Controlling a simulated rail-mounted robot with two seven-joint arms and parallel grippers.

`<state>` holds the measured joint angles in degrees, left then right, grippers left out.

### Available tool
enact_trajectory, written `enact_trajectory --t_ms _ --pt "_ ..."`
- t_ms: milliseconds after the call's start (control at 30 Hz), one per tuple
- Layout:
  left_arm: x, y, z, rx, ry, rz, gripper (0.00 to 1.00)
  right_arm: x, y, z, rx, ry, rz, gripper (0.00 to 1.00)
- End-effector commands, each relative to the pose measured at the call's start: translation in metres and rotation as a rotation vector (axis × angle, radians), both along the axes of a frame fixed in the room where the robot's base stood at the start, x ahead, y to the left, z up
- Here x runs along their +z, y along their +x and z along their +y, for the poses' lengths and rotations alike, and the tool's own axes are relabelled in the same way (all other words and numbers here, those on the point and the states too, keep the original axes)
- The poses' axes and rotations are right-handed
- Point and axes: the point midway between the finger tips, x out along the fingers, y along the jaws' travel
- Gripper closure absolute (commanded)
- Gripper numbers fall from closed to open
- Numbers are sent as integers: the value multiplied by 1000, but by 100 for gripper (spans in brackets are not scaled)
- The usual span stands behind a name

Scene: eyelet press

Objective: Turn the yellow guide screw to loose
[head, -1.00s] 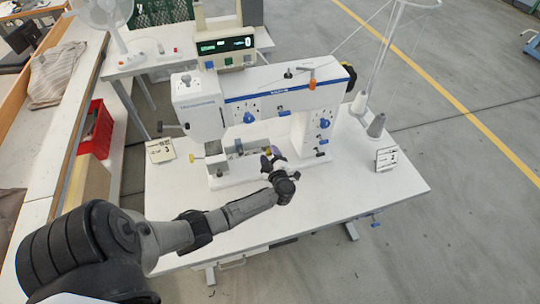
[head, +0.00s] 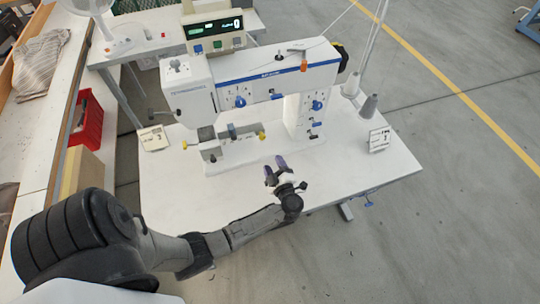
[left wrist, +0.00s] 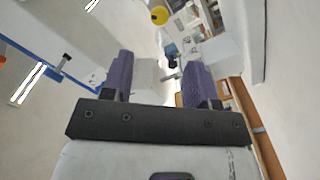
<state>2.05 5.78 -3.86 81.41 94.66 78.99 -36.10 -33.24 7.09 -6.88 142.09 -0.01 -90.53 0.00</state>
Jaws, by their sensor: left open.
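A yellow knob (head: 262,135) sticks out at the right end of the small clamp block on the sewing machine's bed; I take it for the guide screw. A round yellow knob (left wrist: 160,15) shows at the top of the left wrist view. A second, smaller yellow tip (head: 184,145) is on the left side of the bed. My left gripper (head: 275,166) is open and empty, with its purple fingers apart, in front of the machine and a little below the yellow knob. In the left wrist view (left wrist: 160,62) nothing is between its fingertips. My right gripper is not in view.
The white machine (head: 275,83) with blue knobs stands over the bed on a white table (head: 350,180). Small label cards stand at the left (head: 153,138) and right (head: 379,139). A thread cone (head: 369,106) is at the right.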

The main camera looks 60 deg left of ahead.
Motion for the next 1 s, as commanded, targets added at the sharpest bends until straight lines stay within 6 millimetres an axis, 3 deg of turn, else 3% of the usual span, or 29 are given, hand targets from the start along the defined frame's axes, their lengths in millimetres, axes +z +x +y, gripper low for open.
enact_trajectory --t_ms 233,1000 --pt "0 -4 -14 1 1 0 46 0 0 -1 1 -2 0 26" --pt "0 -2 -16 -15 -13 -44 46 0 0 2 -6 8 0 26"
